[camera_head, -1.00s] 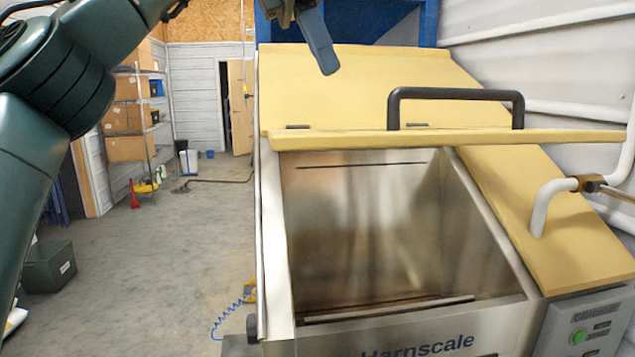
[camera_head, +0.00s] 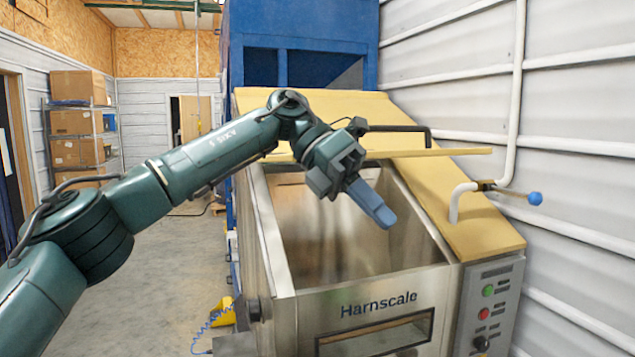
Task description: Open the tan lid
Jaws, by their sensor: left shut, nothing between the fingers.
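The tan lid (camera_head: 440,154) of the steel hopper (camera_head: 285,243) is raised at the back, and the hopper's opening is uncovered. Its black bar handle (camera_head: 405,128) stands on the lid's upper side, its left end hidden behind my left gripper. My left gripper (camera_head: 378,212) has blue fingertips closed together with nothing between them. It is in front of the lid and over the hopper's opening, pointing down and to the right. From this view I cannot tell whether its body touches the lid. My right gripper is not in view.
A white pipe with a blue-knobbed lever (camera_head: 535,198) rises at the right of the tan side panel (camera_head: 490,232). A control panel (camera_head: 489,300) is on the front right. A blue cabinet (camera_head: 300,45) stands behind. The floor (camera_head: 180,260) at left is mostly clear.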

